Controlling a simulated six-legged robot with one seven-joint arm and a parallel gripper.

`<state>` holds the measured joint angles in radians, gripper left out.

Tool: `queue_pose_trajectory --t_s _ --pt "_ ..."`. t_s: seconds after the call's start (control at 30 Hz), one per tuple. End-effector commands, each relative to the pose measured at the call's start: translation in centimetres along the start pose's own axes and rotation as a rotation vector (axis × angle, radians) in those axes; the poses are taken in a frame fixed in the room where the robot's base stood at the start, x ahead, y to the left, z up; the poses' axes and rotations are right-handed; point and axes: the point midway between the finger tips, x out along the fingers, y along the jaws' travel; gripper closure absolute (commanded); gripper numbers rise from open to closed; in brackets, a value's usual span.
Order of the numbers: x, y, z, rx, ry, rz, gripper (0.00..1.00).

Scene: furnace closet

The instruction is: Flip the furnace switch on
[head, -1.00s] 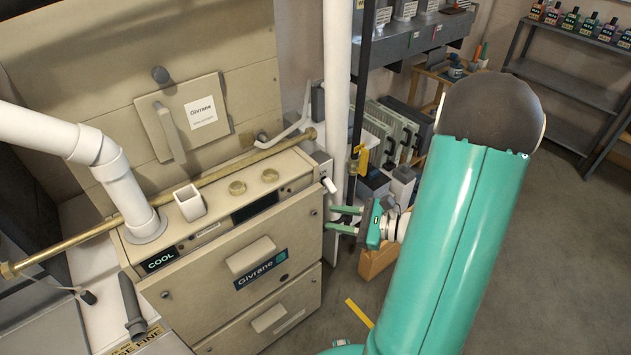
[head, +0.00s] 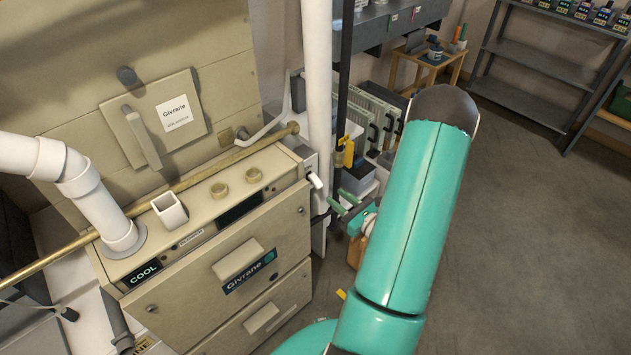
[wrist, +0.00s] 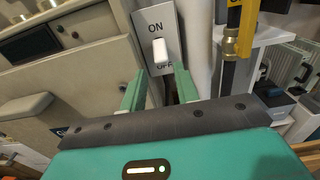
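The furnace switch is a white lever (wrist: 160,52) on a grey plate (wrist: 157,24) in the wrist view. The plate reads ON above the lever and OFF below it, and the lever's end partly covers the word OFF. In the head view the lever (head: 316,181) sticks out from the right end of the furnace (head: 232,238). My gripper (wrist: 160,85) is open, with its two green fingers apart and nothing between them. The fingertips are just below the lever in the wrist view. In the head view my gripper (head: 342,202) is right of the lever and slightly lower; contact is not visible.
A white vertical pipe (head: 317,75) and a dark pipe with a yellow-handled valve (head: 346,150) stand behind the switch. A brass pipe (head: 190,181) crosses the furnace top. Shelves (head: 545,60) stand at the back right. Open floor (head: 510,200) lies to the right.

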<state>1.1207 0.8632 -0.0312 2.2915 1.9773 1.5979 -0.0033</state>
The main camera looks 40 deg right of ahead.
Motion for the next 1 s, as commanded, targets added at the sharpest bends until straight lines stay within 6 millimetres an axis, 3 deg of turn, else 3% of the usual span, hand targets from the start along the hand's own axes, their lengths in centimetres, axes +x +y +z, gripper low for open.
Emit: queue_pose_trajectory --t_s 0.4,0.6,0.83,1.0 --pt "8.0 0.1 0.0 0.001 0.000 0.006 0.69" --pt "9.5 0.1 0.0 0.001 0.000 0.005 0.69" --pt "9.6 0.1 0.0 0.001 0.001 0.005 0.69" --pt "9.6 0.1 0.0 0.001 0.000 0.005 1.00"
